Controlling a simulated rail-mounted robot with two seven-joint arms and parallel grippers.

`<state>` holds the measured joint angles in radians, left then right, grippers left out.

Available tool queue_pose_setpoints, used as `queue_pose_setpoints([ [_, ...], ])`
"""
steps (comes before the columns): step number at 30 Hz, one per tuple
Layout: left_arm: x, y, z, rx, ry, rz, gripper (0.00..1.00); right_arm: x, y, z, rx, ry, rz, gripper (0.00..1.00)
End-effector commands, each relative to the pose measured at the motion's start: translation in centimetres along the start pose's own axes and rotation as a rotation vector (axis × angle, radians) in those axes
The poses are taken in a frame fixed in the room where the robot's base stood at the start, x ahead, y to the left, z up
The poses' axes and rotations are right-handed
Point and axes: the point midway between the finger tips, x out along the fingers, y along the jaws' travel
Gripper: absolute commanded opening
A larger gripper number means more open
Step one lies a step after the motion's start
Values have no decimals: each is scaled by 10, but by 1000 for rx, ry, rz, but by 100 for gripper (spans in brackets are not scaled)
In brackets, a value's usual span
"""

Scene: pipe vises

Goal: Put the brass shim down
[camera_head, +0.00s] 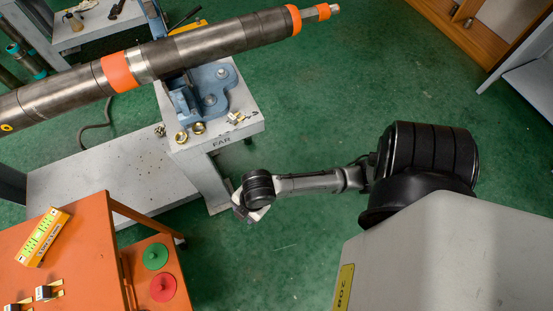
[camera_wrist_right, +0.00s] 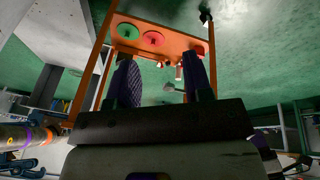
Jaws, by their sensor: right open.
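A small brass and dark piece, which looks like a brass shim (camera_head: 236,117), lies on top of the grey stand marked FAR (camera_head: 240,133), near its front right corner. Two similar pieces with brass prongs, one here (camera_head: 46,292) and one at the picture's edge (camera_head: 18,306), lie on the orange table (camera_head: 75,240). My right gripper (camera_head: 243,214) is below and in front of the stand, apart from it. In the right wrist view its two dark fingers (camera_wrist_right: 161,80) are spread, with nothing held between them. My left gripper is not in view.
A blue vise (camera_head: 208,90) on the stand bears a long steel pipe (camera_head: 200,45) with orange bands. Two brass rings (camera_head: 190,132) lie beside the vise. Green (camera_head: 155,256) and red (camera_head: 163,286) discs lie on the orange unit's lower shelf. Green floor around my right arm is clear.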

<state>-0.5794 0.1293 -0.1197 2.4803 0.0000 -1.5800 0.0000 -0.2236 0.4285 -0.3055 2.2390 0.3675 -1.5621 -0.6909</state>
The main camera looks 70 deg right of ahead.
Motion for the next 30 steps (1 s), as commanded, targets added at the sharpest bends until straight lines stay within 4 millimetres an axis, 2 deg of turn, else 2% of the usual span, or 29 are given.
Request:
queue_pose_setpoints([
  [1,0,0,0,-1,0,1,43,-5,-19,-1,167,9,13,46],
  [6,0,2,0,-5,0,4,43,-26,-52,14,645,-12,87,46],
  [12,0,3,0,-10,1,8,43,-42,-71,31,950,-43,148,46],
  [17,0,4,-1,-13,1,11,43,-45,-75,35,1016,-51,165,46],
  [30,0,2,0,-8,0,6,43,-45,-75,35,1014,-51,164,46],
])
